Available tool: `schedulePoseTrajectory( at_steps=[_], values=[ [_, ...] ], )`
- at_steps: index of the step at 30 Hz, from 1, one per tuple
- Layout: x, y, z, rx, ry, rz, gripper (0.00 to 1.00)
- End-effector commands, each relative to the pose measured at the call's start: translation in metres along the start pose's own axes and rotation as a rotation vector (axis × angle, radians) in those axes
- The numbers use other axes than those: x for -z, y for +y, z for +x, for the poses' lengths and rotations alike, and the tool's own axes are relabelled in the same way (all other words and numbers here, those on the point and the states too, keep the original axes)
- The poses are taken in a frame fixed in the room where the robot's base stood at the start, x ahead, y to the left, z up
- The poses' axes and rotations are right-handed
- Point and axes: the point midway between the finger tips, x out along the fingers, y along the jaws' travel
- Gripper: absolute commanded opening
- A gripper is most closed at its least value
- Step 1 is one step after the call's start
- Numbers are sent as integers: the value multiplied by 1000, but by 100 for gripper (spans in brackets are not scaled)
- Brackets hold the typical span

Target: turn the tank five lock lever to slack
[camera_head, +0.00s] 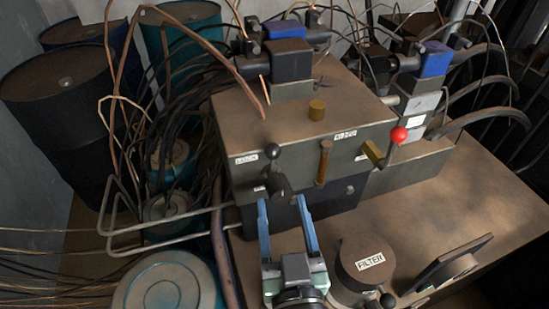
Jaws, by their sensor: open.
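A lever with a black ball knob (272,151) stands up from a dark pivot on the left front of the grey-brown block (300,120). A small white label (247,159) beside it seems to read LOCK; a lower label (260,188) is too small to read. No tank number is legible. My gripper (281,197) is open and empty, its two blue fingers pointing up towards the lever's pivot. The fingertips appear just below the pivot in the picture; I cannot tell whether they touch it.
A brass handle (323,162) hangs on the block's front, right of the black-knobbed lever. A red-knobbed lever (399,135) is further right. A filter canister (362,266) stands right of my gripper. Bent grey pipes (165,241), cables and drums crowd the left. The bench (440,215) is partly clear at right.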

Motion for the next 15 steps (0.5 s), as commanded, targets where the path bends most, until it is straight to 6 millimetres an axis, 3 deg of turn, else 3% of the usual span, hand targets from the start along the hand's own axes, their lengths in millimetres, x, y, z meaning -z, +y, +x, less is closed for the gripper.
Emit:
schedulePoseTrajectory(
  at_steps=[9,15],
  values=[
    [3,-1,55,2,2,2,62],
    [2,-1,82,2,1,2,62]
  ],
)
